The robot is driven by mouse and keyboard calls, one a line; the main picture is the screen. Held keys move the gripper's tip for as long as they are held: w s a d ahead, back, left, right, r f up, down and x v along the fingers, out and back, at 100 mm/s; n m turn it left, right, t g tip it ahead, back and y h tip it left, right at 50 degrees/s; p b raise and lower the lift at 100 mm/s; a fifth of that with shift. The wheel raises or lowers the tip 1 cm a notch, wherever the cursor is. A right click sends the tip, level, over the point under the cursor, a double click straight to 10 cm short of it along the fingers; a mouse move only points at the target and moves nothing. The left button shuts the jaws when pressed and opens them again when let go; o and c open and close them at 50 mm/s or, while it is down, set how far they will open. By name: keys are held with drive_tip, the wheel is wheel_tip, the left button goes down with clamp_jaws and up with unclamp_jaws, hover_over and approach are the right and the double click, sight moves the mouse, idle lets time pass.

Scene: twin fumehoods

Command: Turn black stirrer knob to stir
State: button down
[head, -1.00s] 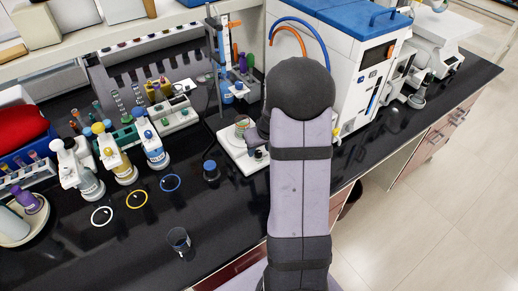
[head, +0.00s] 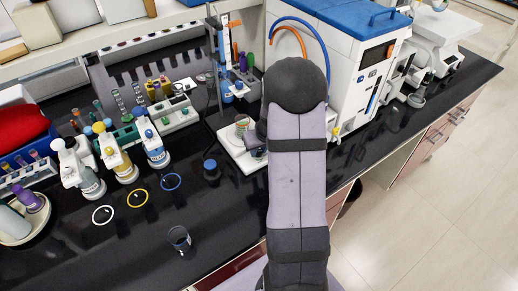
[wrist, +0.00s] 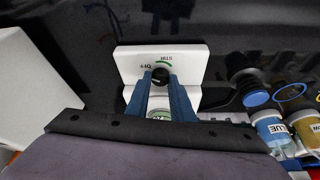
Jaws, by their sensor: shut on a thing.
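The white stirrer (wrist: 189,56) is in the middle of the wrist view, with OFF and STIR marks and a green arc around its black knob (wrist: 160,76). My gripper (wrist: 161,82) has its two blue fingers on either side of the knob and is shut on it. I cannot make out the knob's pointer. A round greenish piece (wrist: 160,114) shows between the fingers, partly hidden. In the head view the stirrer (head: 229,145) stands at the centre with a small beaker (head: 242,122) on it. My arm hides the gripper there.
A blue-topped white machine (head: 340,60) stands to the right. An empty glass (head: 179,240) stands near the front edge. Several bottles stand further left.

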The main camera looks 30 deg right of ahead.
drive_tip(key=shift+a+r+m+p, duration=0.15)
drive_tip(key=shift+r+m+p, duration=0.25)
drive_tip(key=shift+p, duration=0.7)
drive_tip(key=shift+m+h+p, duration=0.4)
drive_tip(key=shift+m+p, duration=0.2)
drive_tip(key=shift+p, duration=0.65)
drive_tip(key=shift+f+g+p, duration=0.1)
drive_tip(key=shift+g+p, duration=0.2)
drive_tip(key=shift+p, duration=0.2)
drive_tip(key=shift+f+m+p, duration=0.1)
drive_tip(key=shift+m+p, duration=0.2)
drive_tip(key=shift+p, duration=0.1)
drive_tip(key=shift+f, duration=0.2)
drive_tip(key=c, duration=1.5)
unclamp_jaws()
drive_tip(key=shift+c, duration=0.2)
drive_tip(key=shift+r, duration=0.1)
